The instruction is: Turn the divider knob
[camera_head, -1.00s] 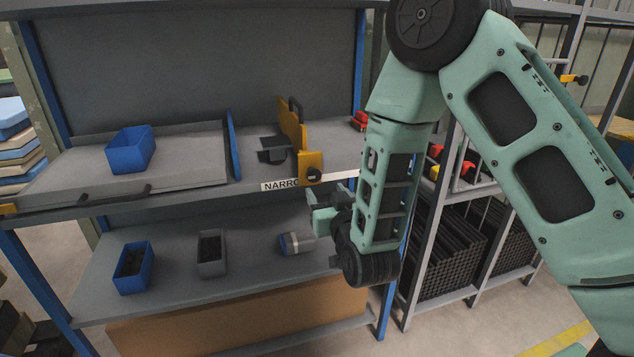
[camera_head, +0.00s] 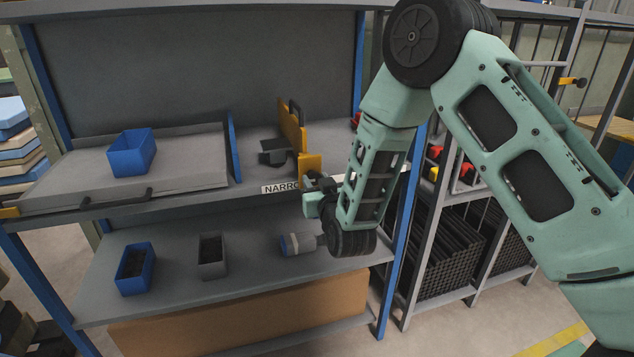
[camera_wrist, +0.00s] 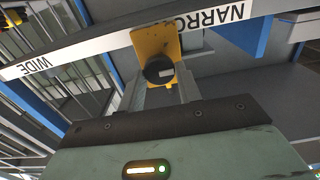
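The yellow divider (camera_head: 310,163) stands on the upper shelf, with a black handle on top. Its round black knob (camera_wrist: 158,70) sits on the yellow front plate in the wrist view. In the head view my gripper (camera_head: 317,187) is just in front of the plate and largely hides the knob. In the wrist view my gripper (camera_wrist: 161,85) is open, with one finger on each side of the knob and small gaps showing. I cannot tell how far the fingertips reach past the knob's face.
A label strip reading NARROW (camera_head: 280,187) and WIDE (camera_wrist: 38,64) runs along the shelf edge. A blue bin (camera_head: 131,153) sits on the tray left of the blue upright panel (camera_head: 234,147).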

